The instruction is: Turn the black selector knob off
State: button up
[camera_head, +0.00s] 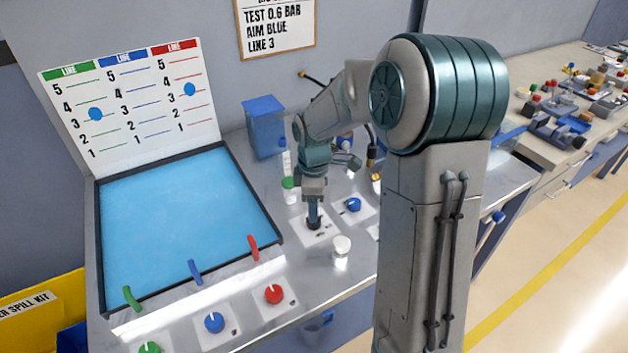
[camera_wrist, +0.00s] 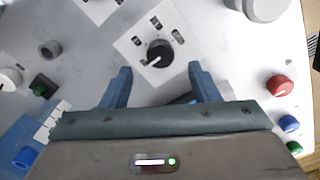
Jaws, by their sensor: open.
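The black selector knob (camera_wrist: 159,53) sits on a white plate (camera_wrist: 135,45) with several small dark label marks around it, in the wrist view. Its white pointer line points to the lower left in that view. My gripper (camera_wrist: 160,77) is open and empty. Its two blue fingers are spread wide, and the knob appears between and just beyond their tips, with no finger touching it that I can see. In the head view, my gripper (camera_head: 313,213) points down over a white plate (camera_head: 322,235), and it largely hides the knob there.
A blue knob (camera_head: 353,205) on another plate is to the right of my gripper. A white-capped jar (camera_head: 341,250) stands close in front. Red (camera_head: 273,294) and blue (camera_head: 214,322) knobs line the front.

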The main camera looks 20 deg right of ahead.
notch_tip(320, 180, up, 9)
jog(key=shift+f, duration=0.1)
dwell(0.3)
jog(key=s+r+m+t, duration=0.1)
jog(key=s+m+t, duration=0.2)
jog(key=s+m, duration=1.1)
jog(key=shift+s+a+r, duration=0.15)
jog(key=shift+s+r, duration=0.15)
jog(key=shift+s, duration=3.15)
